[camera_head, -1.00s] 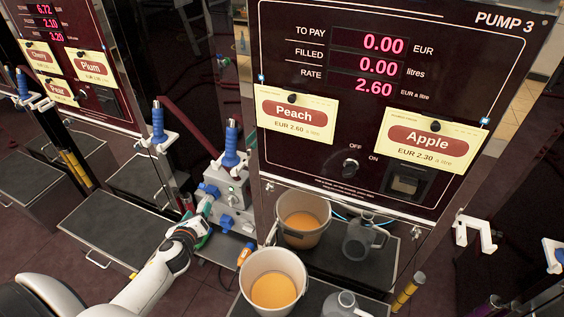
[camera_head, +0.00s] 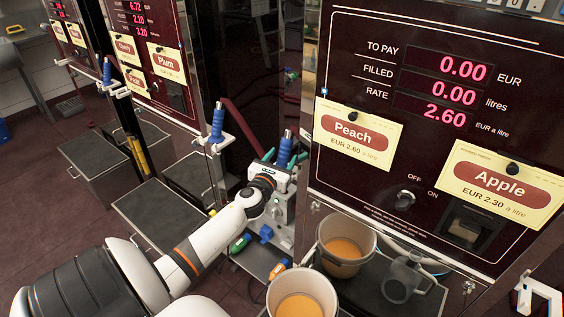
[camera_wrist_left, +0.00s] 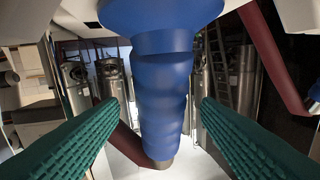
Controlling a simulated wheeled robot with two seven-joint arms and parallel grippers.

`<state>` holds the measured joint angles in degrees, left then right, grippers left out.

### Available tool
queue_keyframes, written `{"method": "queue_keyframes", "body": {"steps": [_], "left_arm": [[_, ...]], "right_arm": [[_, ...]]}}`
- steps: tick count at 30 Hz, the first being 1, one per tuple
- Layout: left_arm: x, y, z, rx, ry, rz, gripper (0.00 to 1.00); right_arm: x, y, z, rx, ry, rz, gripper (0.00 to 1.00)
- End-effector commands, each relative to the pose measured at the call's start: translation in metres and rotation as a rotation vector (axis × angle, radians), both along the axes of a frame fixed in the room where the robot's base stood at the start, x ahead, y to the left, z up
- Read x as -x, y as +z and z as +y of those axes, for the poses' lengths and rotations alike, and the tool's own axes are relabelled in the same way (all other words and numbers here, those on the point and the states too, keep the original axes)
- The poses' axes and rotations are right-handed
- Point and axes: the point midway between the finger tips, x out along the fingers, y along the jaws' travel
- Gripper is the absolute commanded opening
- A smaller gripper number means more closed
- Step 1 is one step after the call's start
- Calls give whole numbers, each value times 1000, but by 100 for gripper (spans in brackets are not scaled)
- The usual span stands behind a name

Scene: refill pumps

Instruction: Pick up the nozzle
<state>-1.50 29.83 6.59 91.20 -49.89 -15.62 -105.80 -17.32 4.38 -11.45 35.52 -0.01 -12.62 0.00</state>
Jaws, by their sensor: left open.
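The nozzle with a blue ribbed grip (camera_head: 286,149) stands upright in its holder at the left side of Pump 3. In the left wrist view the same blue nozzle (camera_wrist_left: 162,90) fills the middle, its tapered end low in the picture. My left gripper (camera_head: 278,177) is right at the nozzle, partly hiding its lower part and holder. In the left wrist view its green ribbed fingers (camera_wrist_left: 157,103) are open, one on each side of the nozzle, with a visible gap on both sides. My right gripper is not in view.
Pump 3 (camera_head: 420,130), with Peach and Apple labels, stands close at right. Two buckets of orange liquid (camera_head: 346,246) (camera_head: 302,297) and a grey jug (camera_head: 402,278) are below it. Another blue nozzle (camera_head: 217,124) hangs to the left.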

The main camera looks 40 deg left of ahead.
Motion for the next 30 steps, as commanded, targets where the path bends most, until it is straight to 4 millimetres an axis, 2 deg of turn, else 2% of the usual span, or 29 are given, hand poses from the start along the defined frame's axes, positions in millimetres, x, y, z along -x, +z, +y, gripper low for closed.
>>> {"method": "queue_keyframes", "body": {"steps": [3,8,17,27,30], "left_arm": [[-18,-1,8,3,2,-3,57],[-34,-2,15,1,1,-2,57],[-38,-2,16,1,0,0,57],[-38,-2,16,1,0,0,4],[-38,-1,16,0,0,-2,4]], "right_arm": [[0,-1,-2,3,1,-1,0],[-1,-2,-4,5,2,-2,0],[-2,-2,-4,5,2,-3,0],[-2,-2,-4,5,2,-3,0],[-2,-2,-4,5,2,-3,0]]}}
